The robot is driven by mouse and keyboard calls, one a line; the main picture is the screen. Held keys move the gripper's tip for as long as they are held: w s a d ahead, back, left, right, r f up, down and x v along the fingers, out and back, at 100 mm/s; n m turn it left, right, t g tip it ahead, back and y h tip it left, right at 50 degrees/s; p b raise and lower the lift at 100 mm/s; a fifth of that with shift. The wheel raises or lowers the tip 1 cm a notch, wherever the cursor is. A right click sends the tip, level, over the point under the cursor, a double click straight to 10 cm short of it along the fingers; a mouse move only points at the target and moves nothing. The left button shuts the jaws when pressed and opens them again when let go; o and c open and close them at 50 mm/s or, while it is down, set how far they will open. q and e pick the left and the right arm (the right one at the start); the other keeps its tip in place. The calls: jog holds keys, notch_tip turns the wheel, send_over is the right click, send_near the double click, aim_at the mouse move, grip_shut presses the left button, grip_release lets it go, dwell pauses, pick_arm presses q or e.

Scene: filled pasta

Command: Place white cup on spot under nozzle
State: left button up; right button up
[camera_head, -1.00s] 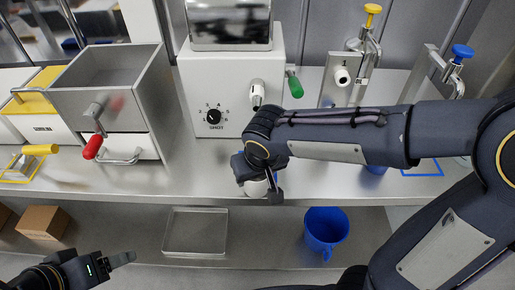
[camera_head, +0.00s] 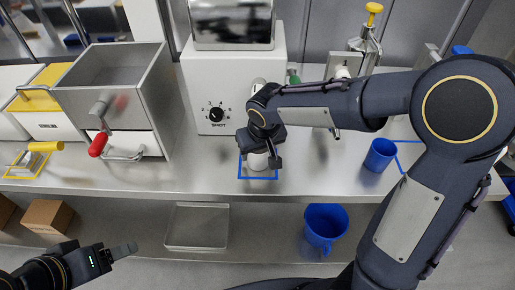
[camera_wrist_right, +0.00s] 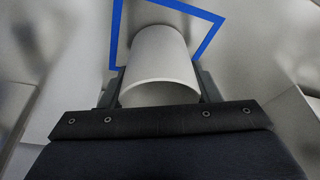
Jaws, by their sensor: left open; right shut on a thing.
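The white cup (camera_head: 258,161) is held upright by my right gripper (camera_head: 262,152), low at the counter's front, below the white dispenser's nozzle (camera_head: 258,84). In the right wrist view the fingers are shut on either side of the cup (camera_wrist_right: 160,62). The blue square outline (camera_head: 258,178) marks the spot, and its front edge shows just in front of the cup. It also shows around the cup's far end in the right wrist view (camera_wrist_right: 117,35). I cannot tell whether the cup touches the counter. My left gripper (camera_head: 122,250) is open and empty at lower left.
The white dispenser (camera_head: 212,75) with a dial stands behind the cup. A metal hopper machine (camera_head: 110,85) with a red handle (camera_head: 98,145) is to the left. A blue cup (camera_head: 380,155) stands to the right on the counter. A blue bucket (camera_head: 325,226) and metal tray (camera_head: 197,226) are below.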

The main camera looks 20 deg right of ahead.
jog(key=o, duration=1)
jog(key=shift+r, duration=0.3)
jog(key=shift+s+r, duration=0.2)
jog(key=shift+r, duration=0.25)
jog(key=s+d+m+y, duration=0.1)
jog(key=s+d, duration=0.1)
jog(key=s, duration=0.5)
jog(key=s+d+r+m+t+y+b, duration=0.1)
jog(key=s+d, duration=0.2)
jog(key=s, duration=0.4)
jog(key=s+d+m+t+y+b, duration=0.1)
jog(key=s+d, duration=0.1)
jog(key=s, duration=0.6)
jog(key=shift+d+r, duration=0.3)
jog(key=shift+d, duration=0.05)
